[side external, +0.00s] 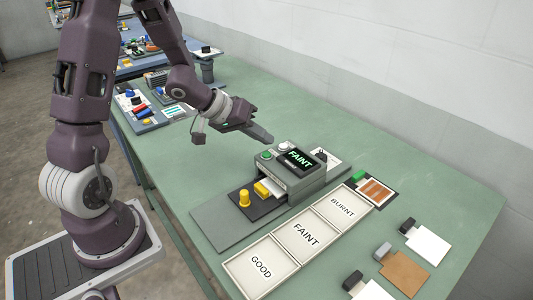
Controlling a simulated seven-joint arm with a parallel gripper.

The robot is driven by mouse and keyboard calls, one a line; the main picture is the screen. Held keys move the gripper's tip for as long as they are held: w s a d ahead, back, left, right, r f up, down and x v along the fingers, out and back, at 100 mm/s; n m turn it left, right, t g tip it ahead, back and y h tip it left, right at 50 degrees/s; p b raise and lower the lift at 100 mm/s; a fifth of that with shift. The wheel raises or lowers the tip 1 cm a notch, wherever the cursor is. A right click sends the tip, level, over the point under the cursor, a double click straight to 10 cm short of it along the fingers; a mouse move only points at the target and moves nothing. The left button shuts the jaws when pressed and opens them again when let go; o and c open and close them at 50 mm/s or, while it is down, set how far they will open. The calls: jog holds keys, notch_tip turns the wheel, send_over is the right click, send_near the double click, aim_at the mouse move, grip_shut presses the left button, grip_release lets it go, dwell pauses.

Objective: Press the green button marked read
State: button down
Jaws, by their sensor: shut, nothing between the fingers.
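The green button (266,155) sits on the top left of a grey press box (302,180) on the table. Any marking on the button is too small to read. A white button (284,146) is beside it, and a dark display (299,159) shows the word FAINT in green. My gripper (270,139) is shut and empty. It appears close to the green button, at the upper left of the box; I cannot tell whether it touches the box.
Yellow knobs (244,198) stand on a dark plate before the box. Trays labelled GOOD (261,268), FAINT (306,234) and BURNT (342,207) lie in front. Handled cards (405,271) lie at the right. The green table (440,185) is clear toward the back right.

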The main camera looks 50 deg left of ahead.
aim_at(263, 154)
jog(key=shift+r, duration=1.85)
jog(key=shift+a+r, duration=0.1)
